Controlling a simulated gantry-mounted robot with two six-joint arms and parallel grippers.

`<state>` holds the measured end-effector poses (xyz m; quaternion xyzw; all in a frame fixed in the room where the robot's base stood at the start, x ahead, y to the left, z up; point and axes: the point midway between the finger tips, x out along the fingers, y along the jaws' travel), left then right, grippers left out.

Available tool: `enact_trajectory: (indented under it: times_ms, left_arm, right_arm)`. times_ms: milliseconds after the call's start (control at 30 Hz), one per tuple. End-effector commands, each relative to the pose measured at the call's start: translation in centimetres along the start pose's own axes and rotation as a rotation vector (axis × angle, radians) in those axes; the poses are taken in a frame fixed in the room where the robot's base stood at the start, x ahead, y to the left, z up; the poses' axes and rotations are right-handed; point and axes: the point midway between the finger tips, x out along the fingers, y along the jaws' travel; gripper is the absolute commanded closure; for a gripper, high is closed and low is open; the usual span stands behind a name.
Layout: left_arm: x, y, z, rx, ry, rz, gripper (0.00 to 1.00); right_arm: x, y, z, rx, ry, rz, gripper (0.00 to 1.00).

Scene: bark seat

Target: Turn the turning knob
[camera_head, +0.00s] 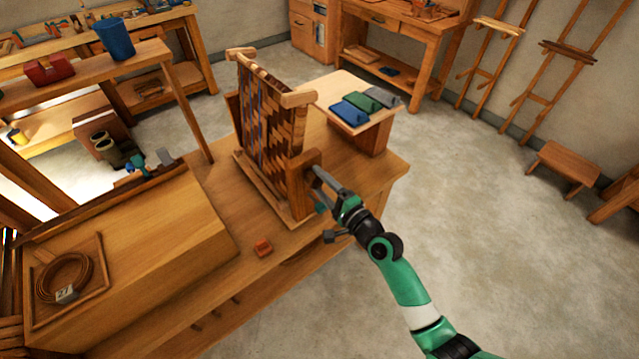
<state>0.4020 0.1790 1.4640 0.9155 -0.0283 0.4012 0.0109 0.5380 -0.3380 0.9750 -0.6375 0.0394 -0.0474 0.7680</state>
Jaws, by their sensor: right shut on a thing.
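A wooden frame with a woven brown bark seat panel (268,112) stands upright on the workbench. My right gripper (319,182) is at the lower right side of this frame, beside its thick wooden end post (298,190). The right gripper is shut on the turning knob there. The knob itself is mostly hidden by the fingers and the post, so its angle cannot be told. My left gripper is not in view.
A small side table (355,98) with blue, green and grey items stands behind the frame. Open floor (470,240) lies to the right.

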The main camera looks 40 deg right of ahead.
Motion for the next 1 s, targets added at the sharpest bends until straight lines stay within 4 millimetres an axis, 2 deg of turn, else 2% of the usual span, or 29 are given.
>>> enact_trajectory:
  times_ms: [1000]
  left_arm:
    - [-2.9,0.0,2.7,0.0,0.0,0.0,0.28]
  right_arm:
    - [0.0,0.0,0.1,-0.965,0.001,-0.002,0.94]
